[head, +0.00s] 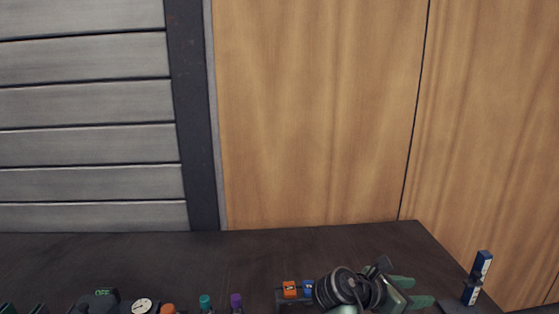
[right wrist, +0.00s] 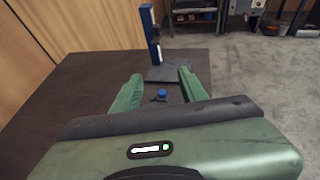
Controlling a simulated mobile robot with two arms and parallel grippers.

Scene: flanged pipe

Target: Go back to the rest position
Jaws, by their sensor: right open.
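My right gripper (head: 422,291) is over the right part of the dark table at the bottom of the head view. Its two green fingers are spread apart with nothing between them. In the right wrist view the same open fingers (right wrist: 160,76) point toward a blue upright stand (right wrist: 150,32) on a dark base plate (right wrist: 170,74). A small blue piece (right wrist: 161,95) lies on the table beyond the palm, and shows between the fingers.
The dark table (head: 260,255) has a clear rear strip. Along its front lie a gauge (head: 142,305), orange (head: 290,289) and blue pieces, and teal (head: 205,301) and purple (head: 236,300) tops. The blue stand (head: 479,275) is near the right edge. Wooden panels (head: 320,110) rise behind.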

